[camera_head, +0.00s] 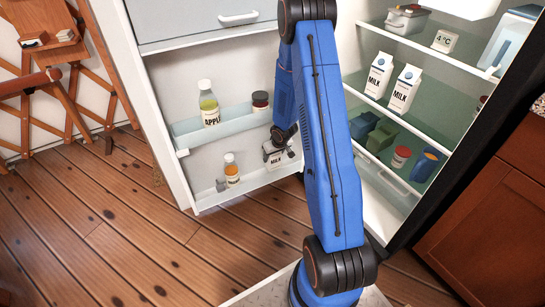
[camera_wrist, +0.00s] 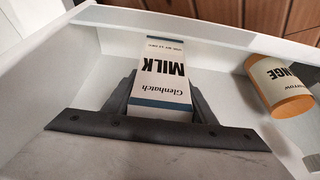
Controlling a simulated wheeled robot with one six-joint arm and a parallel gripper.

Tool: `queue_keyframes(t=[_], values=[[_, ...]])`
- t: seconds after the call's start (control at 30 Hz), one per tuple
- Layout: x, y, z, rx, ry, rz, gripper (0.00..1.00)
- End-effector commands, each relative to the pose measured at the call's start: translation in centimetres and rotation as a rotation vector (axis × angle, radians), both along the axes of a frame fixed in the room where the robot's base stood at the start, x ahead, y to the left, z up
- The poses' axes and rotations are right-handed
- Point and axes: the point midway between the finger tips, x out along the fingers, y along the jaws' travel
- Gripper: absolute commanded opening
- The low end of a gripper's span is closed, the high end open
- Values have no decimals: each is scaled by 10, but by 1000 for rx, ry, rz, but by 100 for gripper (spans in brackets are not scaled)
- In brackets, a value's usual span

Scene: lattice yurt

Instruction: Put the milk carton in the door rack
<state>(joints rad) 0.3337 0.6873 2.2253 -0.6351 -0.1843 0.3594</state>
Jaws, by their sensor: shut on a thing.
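A white milk carton (camera_head: 277,157) with black MILK lettering is at the lower door rack (camera_head: 240,191) of the open fridge, toward its right end. In the wrist view the carton (camera_wrist: 170,75) lies between my dark fingers, with its blue band and Glenhatch label showing. My gripper (camera_head: 279,146) is shut on the carton; it also shows in the wrist view (camera_wrist: 163,96). The rack's pale wall (camera_wrist: 225,35) runs past the carton. I cannot tell whether its base touches the rack floor.
An orange juice bottle (camera_head: 231,170) stands left in the lower rack; it is beside the carton in the wrist view (camera_wrist: 280,86). The upper rack (camera_head: 190,131) holds an apple juice bottle (camera_head: 208,103) and a jar (camera_head: 260,101). Milk cartons (camera_head: 379,75) stand on a fridge shelf.

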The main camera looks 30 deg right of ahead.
Motion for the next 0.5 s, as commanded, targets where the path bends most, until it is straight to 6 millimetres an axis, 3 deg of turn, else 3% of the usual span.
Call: queue_keyframes(t=[0.5], values=[[1,0,-11,0,-1,0,4]])
